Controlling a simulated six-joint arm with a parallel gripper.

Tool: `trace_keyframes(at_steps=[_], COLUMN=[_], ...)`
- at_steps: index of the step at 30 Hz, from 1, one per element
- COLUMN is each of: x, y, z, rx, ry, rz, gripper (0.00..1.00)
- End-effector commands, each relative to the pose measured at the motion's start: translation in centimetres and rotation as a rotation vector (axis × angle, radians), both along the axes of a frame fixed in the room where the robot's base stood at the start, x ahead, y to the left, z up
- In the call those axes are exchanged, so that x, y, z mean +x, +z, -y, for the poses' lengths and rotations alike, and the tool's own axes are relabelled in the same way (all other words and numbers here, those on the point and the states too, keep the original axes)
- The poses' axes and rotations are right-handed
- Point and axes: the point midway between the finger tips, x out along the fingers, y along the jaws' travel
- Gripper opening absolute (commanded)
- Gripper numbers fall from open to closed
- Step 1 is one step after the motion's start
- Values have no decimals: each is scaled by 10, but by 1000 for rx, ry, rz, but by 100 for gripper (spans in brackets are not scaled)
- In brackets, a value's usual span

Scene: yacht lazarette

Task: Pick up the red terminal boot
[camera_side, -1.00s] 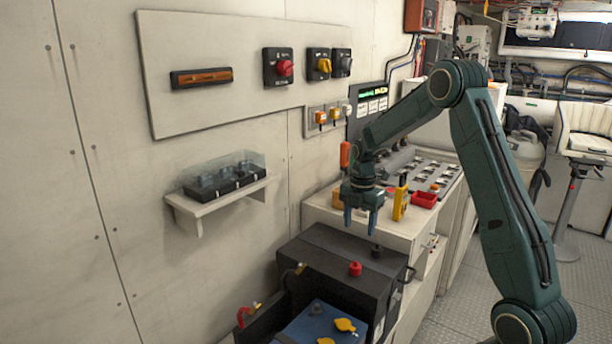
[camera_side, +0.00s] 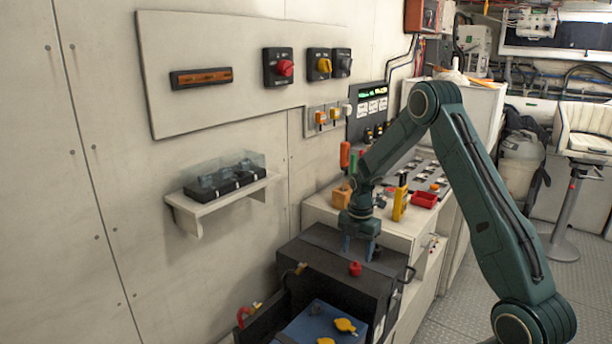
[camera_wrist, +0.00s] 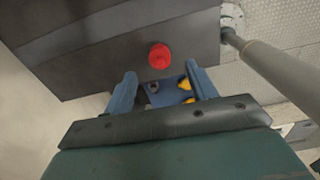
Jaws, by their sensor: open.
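The red terminal boot (camera_side: 355,268) stands on top of the black box (camera_side: 322,262), near its front right part. In the wrist view the boot (camera_wrist: 160,56) shows as a round red cap on the dark lid, just beyond the fingertips and roughly centred between them. My gripper (camera_side: 359,250) points down above the box, slightly above and behind the boot in the side view. Its two blue fingers (camera_wrist: 160,72) are spread apart with nothing between them.
A blue-topped battery (camera_side: 318,325) with yellow caps (camera_side: 345,325) sits in front of the black box. A red tray (camera_side: 424,199) and a yellow tool (camera_side: 400,202) are on the white counter behind. A wall shelf (camera_side: 220,200) holds a clear-covered black case.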

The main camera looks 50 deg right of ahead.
Motion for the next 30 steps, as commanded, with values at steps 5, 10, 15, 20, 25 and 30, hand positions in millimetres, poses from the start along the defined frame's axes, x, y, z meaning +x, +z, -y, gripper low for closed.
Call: trace_keyframes(at_steps=[5, 10, 15, 20, 25, 30], x=[0, 0, 0, 0, 0, 1], y=[-1, -10, -29, -45, -53, -53], z=[0, 0, 0, 0, 0, 0], rx=[0, 1, 2, 1, 0, 0], ry=[0, 0, 0, 0, 0, 0], rz=[0, -2, -3, -2, 0, 0], gripper=[56, 56, 56, 56, 56, 56])
